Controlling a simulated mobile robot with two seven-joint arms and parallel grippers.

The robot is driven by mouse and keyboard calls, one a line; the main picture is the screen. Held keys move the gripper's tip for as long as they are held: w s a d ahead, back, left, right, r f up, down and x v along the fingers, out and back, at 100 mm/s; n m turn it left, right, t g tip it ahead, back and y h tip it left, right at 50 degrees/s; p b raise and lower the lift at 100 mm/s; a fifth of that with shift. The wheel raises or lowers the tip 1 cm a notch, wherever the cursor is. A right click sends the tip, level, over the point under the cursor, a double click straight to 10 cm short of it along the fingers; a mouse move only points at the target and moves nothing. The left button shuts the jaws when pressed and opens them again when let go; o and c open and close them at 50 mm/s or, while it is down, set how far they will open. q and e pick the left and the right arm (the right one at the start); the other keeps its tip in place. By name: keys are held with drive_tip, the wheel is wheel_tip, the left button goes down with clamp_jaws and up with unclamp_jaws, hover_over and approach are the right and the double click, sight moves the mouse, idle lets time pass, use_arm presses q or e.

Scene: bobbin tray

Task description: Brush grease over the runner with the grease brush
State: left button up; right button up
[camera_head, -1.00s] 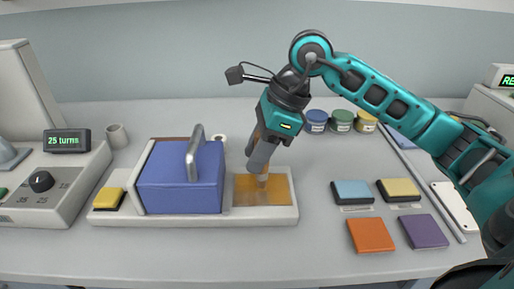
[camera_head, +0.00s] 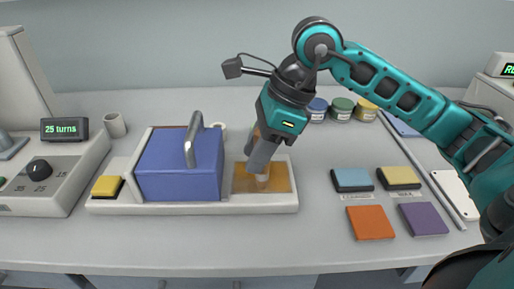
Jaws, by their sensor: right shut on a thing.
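My right gripper (camera_head: 265,150) is shut on the grease brush (camera_head: 262,183), which it holds nearly upright with a slight tilt. Most of the brush is hidden by the gripper; its pale lower end is at the amber-brown surface (camera_head: 280,180) at the right end of a long pale tray (camera_head: 240,210). I cannot tell whether the tip touches that surface. A blue block with a metal handle (camera_head: 180,170) sits on the tray just left of the surface. I cannot tell for certain which part is the runner. My left gripper is not in view.
A yellow pad (camera_head: 107,186) is at the tray's left end. A machine with a dial (camera_head: 40,170) and a "25 turns" display stands left. Several coloured pads, such as the orange one (camera_head: 370,223), lie right. Jars (camera_head: 341,108) stand behind. The front table strip is clear.

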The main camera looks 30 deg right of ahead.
drive_tip(key=shift+w+d, duration=0.35)
drive_tip(key=shift+w, duration=0.25)
drive_tip(key=shift+w+d, duration=0.55)
drive_tip(key=shift+w, duration=0.35)
drive_tip(key=shift+w+d, duration=0.55)
drive_tip(key=shift+w, duration=0.35)
drive_tip(key=shift+s+a+f, duration=0.1)
drive_tip(key=shift+s+a, duration=0.45)
drive_tip(key=shift+s, duration=0.3)
drive_tip(key=shift+s+a+b, duration=0.2)
drive_tip(key=shift+s+a, duration=0.1)
drive_tip(key=shift+s, duration=0.2)
drive_tip(key=shift+s+a+b, duration=0.2)
drive_tip(key=shift+s+a, duration=0.05)
drive_tip(key=shift+s, duration=0.25)
drive_tip(key=shift+s+a, duration=0.1)
drive_tip(key=shift+s+a, duration=0.35)
drive_tip(key=shift+s, duration=0.2)
drive_tip(key=shift+r, duration=0.2)
